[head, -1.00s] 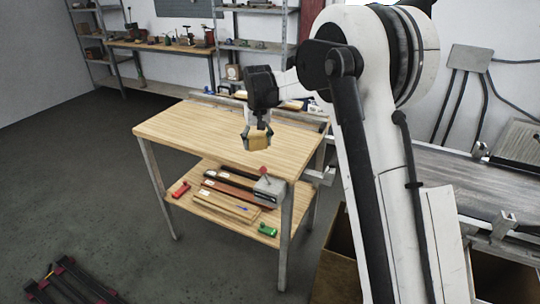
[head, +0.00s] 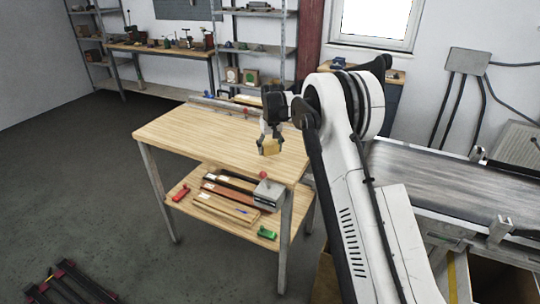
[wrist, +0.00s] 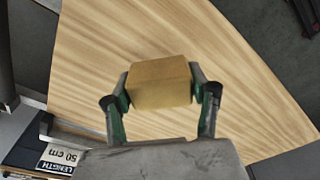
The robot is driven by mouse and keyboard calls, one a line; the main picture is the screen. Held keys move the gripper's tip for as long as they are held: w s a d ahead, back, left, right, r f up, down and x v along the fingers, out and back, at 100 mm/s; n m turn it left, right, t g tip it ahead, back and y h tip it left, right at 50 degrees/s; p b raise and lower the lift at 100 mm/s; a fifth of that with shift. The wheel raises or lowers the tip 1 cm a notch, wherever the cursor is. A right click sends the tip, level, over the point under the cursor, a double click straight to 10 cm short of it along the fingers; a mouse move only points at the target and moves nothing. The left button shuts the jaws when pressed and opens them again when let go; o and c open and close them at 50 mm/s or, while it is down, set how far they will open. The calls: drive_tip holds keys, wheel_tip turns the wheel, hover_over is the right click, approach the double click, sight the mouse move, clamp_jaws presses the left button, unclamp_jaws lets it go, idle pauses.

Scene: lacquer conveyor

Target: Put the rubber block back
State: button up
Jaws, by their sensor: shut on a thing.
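The rubber block (wrist: 160,84) is a tan-brown box. My gripper (head: 270,146) is shut on it, with one finger on each side in the wrist view (wrist: 160,88). In the head view the block (head: 270,147) hangs below the fingers, over the right part of the wooden table top (head: 200,130). In the wrist view the table top fills the area beyond the block. I cannot tell how far the block is above the wood.
A lower shelf (head: 183,207) holds long boxes, a grey device with a red knob (head: 269,193), a red item (head: 180,192) and a green item (head: 267,234). A conveyor (head: 420,185) runs at right. The table's left part is clear.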

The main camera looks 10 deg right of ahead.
sight(270, 155)
drive_tip(key=shift+f, duration=1.8)
drive_tip(key=shift+f, duration=0.1)
drive_tip(key=shift+f, duration=0.1)
drive_tip(key=o, duration=1.5)
drive_tip(key=shift+o, duration=0.2)
drive_tip(key=shift+r, duration=0.2)
